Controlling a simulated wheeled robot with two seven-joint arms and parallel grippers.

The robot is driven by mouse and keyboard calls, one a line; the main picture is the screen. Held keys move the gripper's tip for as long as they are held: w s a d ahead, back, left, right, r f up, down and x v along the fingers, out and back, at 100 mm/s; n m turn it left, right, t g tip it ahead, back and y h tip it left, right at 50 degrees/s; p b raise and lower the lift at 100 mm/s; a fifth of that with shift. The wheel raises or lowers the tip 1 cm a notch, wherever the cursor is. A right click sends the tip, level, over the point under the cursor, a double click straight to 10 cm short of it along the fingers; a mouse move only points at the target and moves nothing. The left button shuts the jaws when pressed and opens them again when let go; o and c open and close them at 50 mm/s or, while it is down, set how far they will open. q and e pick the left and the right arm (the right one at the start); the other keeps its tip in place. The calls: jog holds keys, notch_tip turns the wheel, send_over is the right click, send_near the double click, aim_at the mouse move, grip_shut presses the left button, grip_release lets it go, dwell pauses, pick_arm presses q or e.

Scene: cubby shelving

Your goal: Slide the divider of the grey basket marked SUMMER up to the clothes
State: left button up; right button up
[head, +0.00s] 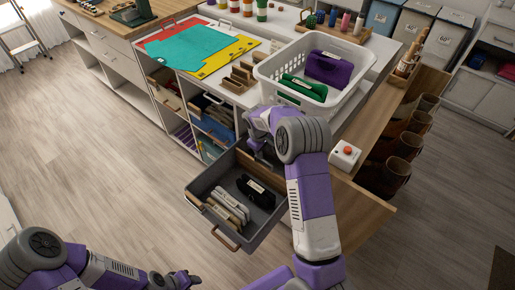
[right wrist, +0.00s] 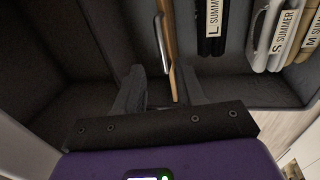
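The grey basket (head: 258,233) is pulled out like a drawer; no mark on its front is readable. Inside, cream and tan folded clothes (head: 228,207) stand near the front and black clothes (head: 256,191) stand behind them. In the right wrist view, the black clothes (right wrist: 212,28) and cream clothes (right wrist: 268,35) carry SUMMER tags. The divider (right wrist: 172,62), with a wooden top edge and a metal bar, stands left of them with a gap. My right gripper (right wrist: 160,88) is open, its fingers either side of the divider. My left gripper (head: 185,280) is low, apart from the basket; its fingers are unclear.
A white basket (head: 313,72) with green and purple clothes stands on the counter above. A box with a red button (head: 345,155) sits right of my right arm. Floor (head: 110,190) left of the basket is clear.

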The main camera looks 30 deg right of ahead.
aim_at(265, 162)
jog(key=f, duration=0.2)
jog(key=f+b, duration=0.1)
jog(key=f, duration=0.1)
jog(key=d+f+b, duration=0.1)
jog(key=f, duration=0.1)
jog(key=shift+s+f, duration=0.1)
jog(key=shift+d+f, duration=0.2)
jog(key=shift+f, duration=0.25)
grip_shut()
